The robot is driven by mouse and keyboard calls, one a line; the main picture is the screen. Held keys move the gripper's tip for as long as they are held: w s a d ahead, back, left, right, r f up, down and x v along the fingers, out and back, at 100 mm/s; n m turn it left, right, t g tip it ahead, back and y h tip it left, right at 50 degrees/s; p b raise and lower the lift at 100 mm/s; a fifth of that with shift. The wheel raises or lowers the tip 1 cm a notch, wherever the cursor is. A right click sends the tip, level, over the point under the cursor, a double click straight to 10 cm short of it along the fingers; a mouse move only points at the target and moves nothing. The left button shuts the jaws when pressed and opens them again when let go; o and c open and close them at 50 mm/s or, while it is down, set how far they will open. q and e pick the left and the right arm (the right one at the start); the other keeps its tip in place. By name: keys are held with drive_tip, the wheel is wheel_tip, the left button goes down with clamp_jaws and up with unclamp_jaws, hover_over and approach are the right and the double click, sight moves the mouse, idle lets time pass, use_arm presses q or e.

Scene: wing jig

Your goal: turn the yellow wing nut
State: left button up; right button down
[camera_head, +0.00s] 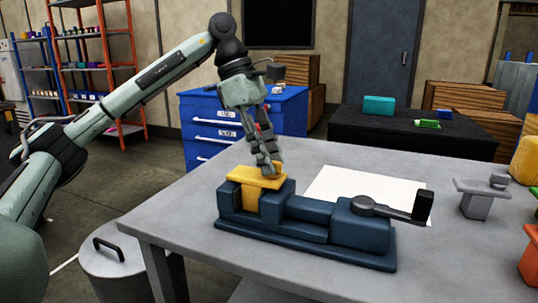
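A yellow T-shaped piece (247,179) is held in the jaws of a blue vise (310,243) on the grey table. A small yellow knob, apparently the wing nut (278,168), shows at the far right end of its flat top, partly hidden by my fingers. My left gripper (269,167) points down from above, with its fingertips right at the nut. The fingers are seen nearly side-on and overlap, so I cannot tell whether they are closed on it. My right gripper is not in view.
The vise's black-handled crank (400,212) sticks out to the right over a white sheet (340,178). A grey T-shaped piece (481,198) and an orange piece (530,260) stand at the table's right. The table's front left is clear.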

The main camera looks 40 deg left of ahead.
use_arm(q)
clamp_jaws()
